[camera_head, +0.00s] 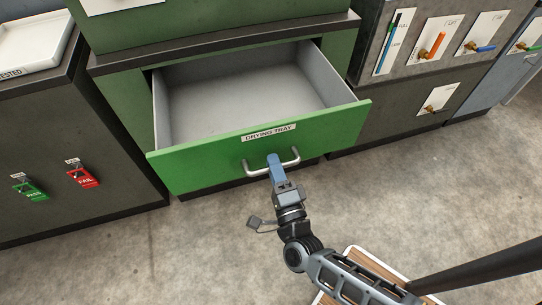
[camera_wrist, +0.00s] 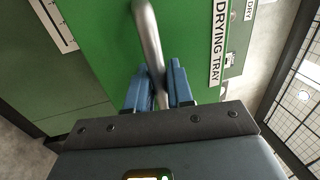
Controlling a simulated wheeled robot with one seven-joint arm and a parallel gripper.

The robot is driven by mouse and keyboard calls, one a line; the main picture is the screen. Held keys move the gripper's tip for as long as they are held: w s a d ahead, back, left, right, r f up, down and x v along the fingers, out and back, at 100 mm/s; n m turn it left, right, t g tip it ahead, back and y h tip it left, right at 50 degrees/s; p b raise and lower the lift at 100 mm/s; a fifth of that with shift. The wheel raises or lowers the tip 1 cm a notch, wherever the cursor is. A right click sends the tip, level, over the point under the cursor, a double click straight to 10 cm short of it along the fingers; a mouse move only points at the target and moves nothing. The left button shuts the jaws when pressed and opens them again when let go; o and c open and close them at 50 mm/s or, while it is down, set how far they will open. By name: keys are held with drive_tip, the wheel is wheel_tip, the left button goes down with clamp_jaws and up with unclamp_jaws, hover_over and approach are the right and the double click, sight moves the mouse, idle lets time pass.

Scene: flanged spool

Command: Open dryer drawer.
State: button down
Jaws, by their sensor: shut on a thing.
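The green dryer drawer (camera_head: 200,164), labelled "DRYING TRAY" (camera_head: 268,133), is pulled well out of the green cabinet. Its grey inside (camera_head: 235,95) shows and looks empty. A silver bar handle (camera_head: 291,163) sits on the drawer front. My gripper (camera_head: 274,163) is at the handle's middle. In the wrist view its blue fingers (camera_wrist: 157,85) stand on both sides of the handle bar (camera_wrist: 148,40), shut on it. The label also shows in the wrist view (camera_wrist: 219,42).
The concrete floor (camera_head: 150,255) before the drawer is clear. A wood-topped item (camera_head: 375,265) is at the lower right.

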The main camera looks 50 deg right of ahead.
idle(0.3)
drive_tip(key=c, duration=1.2)
unclamp_jaws()
drive_tip(key=shift+s, duration=0.1)
drive_tip(key=shift+b+v, duration=0.55)
drive_tip(key=shift+v, duration=3.3)
drive_tip(key=shift+a, duration=0.1)
drive_tip(key=s+a+r+n+y+p, duration=0.1)
drive_tip(key=s+r+n+y, duration=0.2)
drive_tip(key=s+r+n, duration=0.2)
drive_tip(key=s+a+r+n+g+y+p, duration=0.1)
drive_tip(key=s+r+n+y, duration=0.3)
drive_tip(key=r+n, duration=0.5)
drive_tip(key=s+a+r+n+g+y+p, duration=0.1)
drive_tip(key=s+a+r+n+y, duration=0.2)
drive_tip(key=s+r+n, duration=0.4)
drive_tip(key=shift+s+a+r+n+y, duration=0.1)
drive_tip(key=shift+s+n+y, duration=0.15)
drive_tip(key=shift+n, duration=0.7)
drive_tip(key=shift+s+a+r+n+y, duration=0.15)
drive_tip(key=shift+n+y, duration=0.2)
drive_tip(key=shift+n, duration=0.6)
